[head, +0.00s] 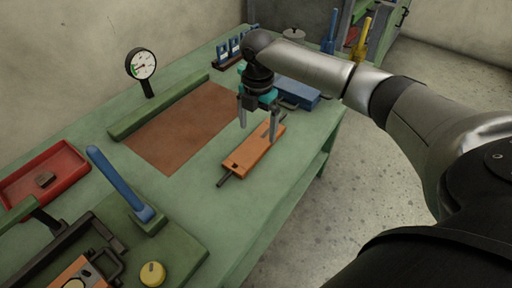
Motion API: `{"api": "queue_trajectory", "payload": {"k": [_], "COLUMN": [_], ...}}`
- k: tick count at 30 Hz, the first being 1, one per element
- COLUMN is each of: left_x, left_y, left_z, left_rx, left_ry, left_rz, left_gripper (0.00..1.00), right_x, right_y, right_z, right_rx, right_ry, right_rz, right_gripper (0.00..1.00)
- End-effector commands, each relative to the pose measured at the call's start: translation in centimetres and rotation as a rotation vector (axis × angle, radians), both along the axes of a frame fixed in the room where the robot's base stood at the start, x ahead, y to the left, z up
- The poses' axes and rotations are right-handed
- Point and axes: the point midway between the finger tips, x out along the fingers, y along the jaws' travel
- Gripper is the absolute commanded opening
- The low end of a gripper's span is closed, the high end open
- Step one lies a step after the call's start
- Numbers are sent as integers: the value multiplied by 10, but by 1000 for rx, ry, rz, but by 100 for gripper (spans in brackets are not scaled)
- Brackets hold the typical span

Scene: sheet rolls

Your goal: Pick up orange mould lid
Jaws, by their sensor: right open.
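The orange mould lid (252,156) is a flat orange bar lying on the green bench, with a dark rod end sticking out toward the front and a dark part at its far end. My right gripper (257,132) points down over the far half of the lid. Its two fingers are spread, with nothing seen between them. Whether the fingertips touch the lid cannot be told. Another orange piece (80,273), with dark metal fittings, is partly visible at the lower left. My left gripper is out of view.
The green bench (208,207) has a brown mat (185,125) and a green bar left of the lid. A dial gauge (143,66) stands behind. A blue box (291,93) is beyond the gripper. A blue-handled press (120,180), yellow knob (152,273) and red tray (45,175) are at left.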

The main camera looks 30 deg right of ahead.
Motion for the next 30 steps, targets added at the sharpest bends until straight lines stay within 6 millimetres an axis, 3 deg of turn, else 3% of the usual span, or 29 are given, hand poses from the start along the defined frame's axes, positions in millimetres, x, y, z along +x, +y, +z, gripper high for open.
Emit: {"api": "queue_trajectory", "payload": {"k": [12,19,30], "left_x": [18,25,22], "left_y": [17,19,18], "left_z": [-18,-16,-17], "left_rx": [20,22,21], "left_ry": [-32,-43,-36], "left_rz": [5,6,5], "left_gripper": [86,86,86], "right_x": [0,0,0], "right_y": [4,4,4], "right_z": [-51,-51,-51], "right_rx": [0,0,-1], "right_ry": [1,-1,0], "right_rz": [0,1,1], "right_gripper": [100,100,60]}}
